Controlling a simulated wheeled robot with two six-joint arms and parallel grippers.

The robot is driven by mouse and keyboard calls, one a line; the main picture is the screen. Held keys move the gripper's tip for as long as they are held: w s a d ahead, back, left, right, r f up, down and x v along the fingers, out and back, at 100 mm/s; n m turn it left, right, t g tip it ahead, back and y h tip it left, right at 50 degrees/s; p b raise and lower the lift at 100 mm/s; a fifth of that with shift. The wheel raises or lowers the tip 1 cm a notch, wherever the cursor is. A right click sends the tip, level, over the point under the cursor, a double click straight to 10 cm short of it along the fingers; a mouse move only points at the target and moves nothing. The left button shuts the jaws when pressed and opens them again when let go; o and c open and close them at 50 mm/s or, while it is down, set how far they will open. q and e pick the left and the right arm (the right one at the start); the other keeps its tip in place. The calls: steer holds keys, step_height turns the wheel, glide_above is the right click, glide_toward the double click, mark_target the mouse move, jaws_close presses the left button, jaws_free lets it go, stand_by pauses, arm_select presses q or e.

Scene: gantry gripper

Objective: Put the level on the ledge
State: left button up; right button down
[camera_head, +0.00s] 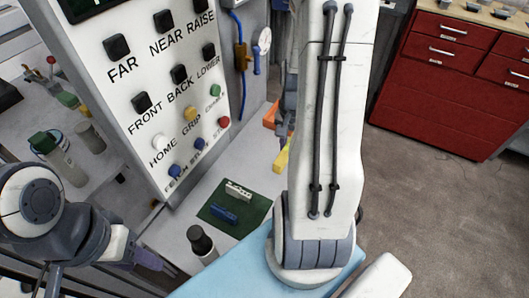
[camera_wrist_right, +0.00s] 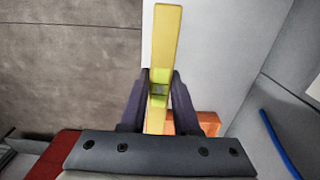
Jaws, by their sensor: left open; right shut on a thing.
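The yellow level (camera_wrist_right: 165,38) with a small vial is between the two dark fingers of my right gripper (camera_wrist_right: 159,82), which is shut on it. In the head view a yellow end of the level (camera_head: 281,156) shows at the left edge of my white right arm. That arm hides most of the right gripper. My left gripper (camera_head: 148,259) is at the lower left in the head view, open, and apart from the level. I cannot tell for sure which surface is the ledge.
A control panel (camera_head: 150,60) with buttons stands at left. An orange thing (camera_head: 270,116) is beside the right gripper and also shows in the wrist view (camera_wrist_right: 195,123). A green mat (camera_head: 216,228) lies on the bench. Red drawers (camera_head: 440,85) stand far right.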

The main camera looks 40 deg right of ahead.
glide_above(267, 161)
step_height(267, 161, down, 4)
steer(key=shift+d+f+p, duration=0.1)
steer(key=shift+f+p, duration=0.05)
steer(key=shift+p, duration=0.3)
steer(key=shift+f, duration=2.05)
steer(key=shift+f, duration=0.2)
steer(key=c, duration=0.6)
jaws_free()
steer(key=shift+c, duration=0.2)
steer(key=shift+r, duration=0.1)
steer(key=shift+r, duration=0.1)
